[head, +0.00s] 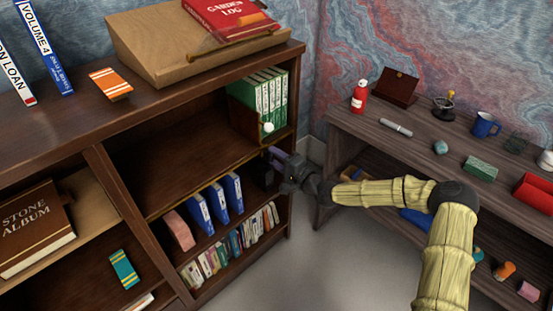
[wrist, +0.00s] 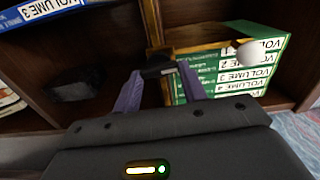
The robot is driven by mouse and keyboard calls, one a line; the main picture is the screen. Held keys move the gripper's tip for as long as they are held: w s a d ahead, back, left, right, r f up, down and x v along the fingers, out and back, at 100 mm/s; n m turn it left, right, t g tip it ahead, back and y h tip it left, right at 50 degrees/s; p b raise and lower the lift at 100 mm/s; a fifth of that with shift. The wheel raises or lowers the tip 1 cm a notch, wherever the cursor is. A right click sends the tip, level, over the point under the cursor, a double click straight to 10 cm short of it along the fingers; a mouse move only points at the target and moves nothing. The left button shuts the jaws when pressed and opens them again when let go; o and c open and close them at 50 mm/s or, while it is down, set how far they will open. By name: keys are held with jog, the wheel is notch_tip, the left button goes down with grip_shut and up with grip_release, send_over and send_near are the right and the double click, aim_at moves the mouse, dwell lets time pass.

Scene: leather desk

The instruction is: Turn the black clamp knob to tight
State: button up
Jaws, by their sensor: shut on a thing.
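The black clamp knob (wrist: 158,71) shows in the wrist view as a short dark bar beside a brass-coloured rail (wrist: 205,44). My gripper (wrist: 159,76) has its two purple fingers on either side of the knob and is shut on it. In the head view my gripper (head: 276,156) is at the right end of the bookcase, just below the green volumes. There I cannot make out the knob, which the gripper seems to hide. I cannot read whether the knob is loose or tight.
Green volumes (head: 272,97) stand in the bookcase (head: 150,167) close above my gripper, with a white ball (head: 268,127) in front of them. Blue binders (head: 217,200) stand on the shelf below. A desk (head: 400,150) with small objects is at right. Open floor (head: 320,265) lies between.

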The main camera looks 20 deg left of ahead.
jog(key=o, duration=1)
jog(key=v, duration=1.7)
jog(key=shift+s+d+f+p, duration=0.1)
jog(key=shift+d+p, duration=0.1)
jog(key=shift+p, duration=0.2)
